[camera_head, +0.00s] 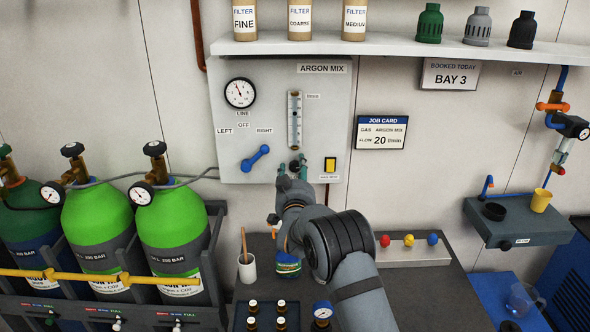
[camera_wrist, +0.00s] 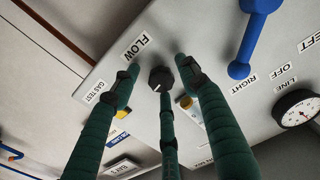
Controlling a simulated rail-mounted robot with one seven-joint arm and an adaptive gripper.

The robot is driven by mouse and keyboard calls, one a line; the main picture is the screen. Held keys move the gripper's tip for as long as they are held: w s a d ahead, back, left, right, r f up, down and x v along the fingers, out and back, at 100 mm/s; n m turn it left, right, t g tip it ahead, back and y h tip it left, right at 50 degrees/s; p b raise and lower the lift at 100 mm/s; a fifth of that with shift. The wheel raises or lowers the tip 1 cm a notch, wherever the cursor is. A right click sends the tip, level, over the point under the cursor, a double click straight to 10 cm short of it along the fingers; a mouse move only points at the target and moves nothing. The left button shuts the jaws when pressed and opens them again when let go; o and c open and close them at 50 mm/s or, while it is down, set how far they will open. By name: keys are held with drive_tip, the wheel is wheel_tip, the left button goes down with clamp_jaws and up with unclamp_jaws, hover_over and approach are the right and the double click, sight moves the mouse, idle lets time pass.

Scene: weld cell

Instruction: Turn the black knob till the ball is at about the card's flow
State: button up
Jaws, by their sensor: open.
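The black knob (camera_wrist: 160,78) sits on the panel beside the FLOW label in the wrist view. My gripper (camera_wrist: 157,75) is open, its green fingers spread around the knob, with gaps visible at the two side fingers. I cannot tell whether the lower finger touches it. In the head view my gripper (camera_head: 295,170) is at the panel below the flow tube (camera_head: 294,120) and partly covers the knob. The ball in the tube is too small to make out. The job card (camera_head: 382,132) right of the panel reads argon mix, flow 20.
The blue selector handle (camera_head: 255,158) is left of the knob, and a yellow gas test switch (camera_head: 330,165) is close on its right. A dial gauge (camera_head: 240,93) is above left. A bench (camera_head: 400,290) with a cup (camera_head: 247,267) and bottles stands below.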

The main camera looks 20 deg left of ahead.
drive_tip(key=shift+c, duration=0.6)
clamp_jaws()
drive_tip(key=shift+f+b, duration=0.1)
drive_tip(key=shift+b, duration=0.2)
drive_tip(key=shift+f+n+b, duration=0.15)
drive_tip(key=shift+n+b, duration=0.75)
drive_tip(key=shift+b, duration=0.1)
drive_tip(key=shift+n+b, duration=1.3)
drive_tip(key=shift+n, duration=0.8)
